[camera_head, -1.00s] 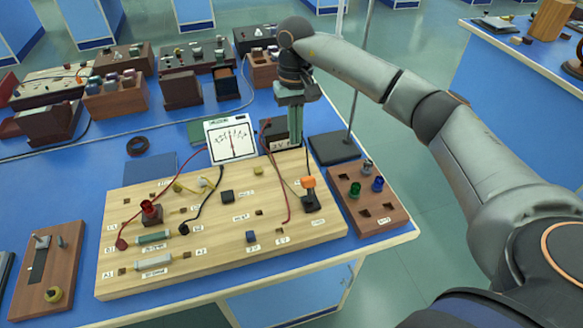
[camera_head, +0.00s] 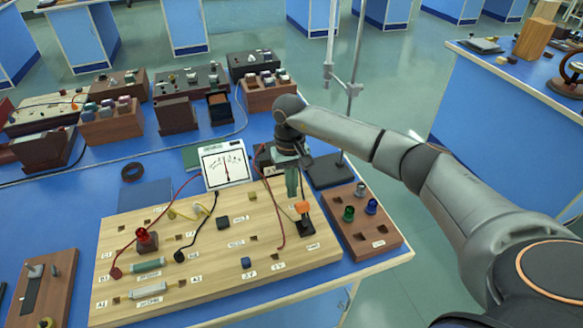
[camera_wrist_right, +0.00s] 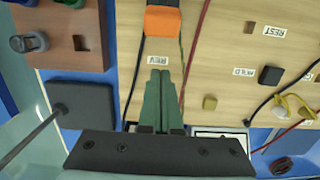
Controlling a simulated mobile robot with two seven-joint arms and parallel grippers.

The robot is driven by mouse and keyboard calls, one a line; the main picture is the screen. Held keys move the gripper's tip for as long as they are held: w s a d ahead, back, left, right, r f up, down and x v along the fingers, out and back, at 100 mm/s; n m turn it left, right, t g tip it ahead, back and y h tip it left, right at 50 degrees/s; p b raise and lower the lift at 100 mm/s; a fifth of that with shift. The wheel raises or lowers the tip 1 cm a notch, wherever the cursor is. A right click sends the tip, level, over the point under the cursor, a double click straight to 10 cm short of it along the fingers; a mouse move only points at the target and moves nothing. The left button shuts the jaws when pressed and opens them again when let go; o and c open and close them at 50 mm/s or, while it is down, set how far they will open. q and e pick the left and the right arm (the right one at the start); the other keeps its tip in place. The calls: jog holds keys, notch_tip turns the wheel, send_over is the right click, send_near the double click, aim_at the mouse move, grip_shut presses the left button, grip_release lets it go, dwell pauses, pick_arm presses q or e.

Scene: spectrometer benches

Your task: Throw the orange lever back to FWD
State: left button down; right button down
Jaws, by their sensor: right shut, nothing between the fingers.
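The orange lever (camera_head: 302,207) stands on a dark base near the right end of the wooden circuit board (camera_head: 215,262). In the right wrist view its orange cap (camera_wrist_right: 162,20) is at the top, with a "REV" label (camera_wrist_right: 157,58) between it and my fingers. My right gripper (camera_head: 293,193) points down just behind the lever, on the meter side. Its green fingers (camera_wrist_right: 160,76) are together and empty, and seem apart from the cap. The lever's shaft is mostly hidden under the cap in the wrist view. My left gripper is not in view.
The meter (camera_head: 224,166) stands behind the board. A block with coloured caps (camera_head: 362,226) lies close on the right, near a dark stand base (camera_head: 328,171). Red (camera_head: 270,212) and black wires cross the board. Several wooden boxes stand at the back left.

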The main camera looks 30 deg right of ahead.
aim_at(303, 215)
jog(key=s, duration=0.1)
jog(key=p, duration=0.1)
jog(key=s+r, duration=0.1)
jog(key=shift+s+a+r+p, duration=0.1)
jog(key=shift+s+a+p, duration=0.15)
jog(key=shift+s+p, duration=0.05)
jog(key=shift+s+a+r, duration=0.1)
jog(key=shift+s+a, duration=0.05)
jog(key=shift+s, duration=0.35)
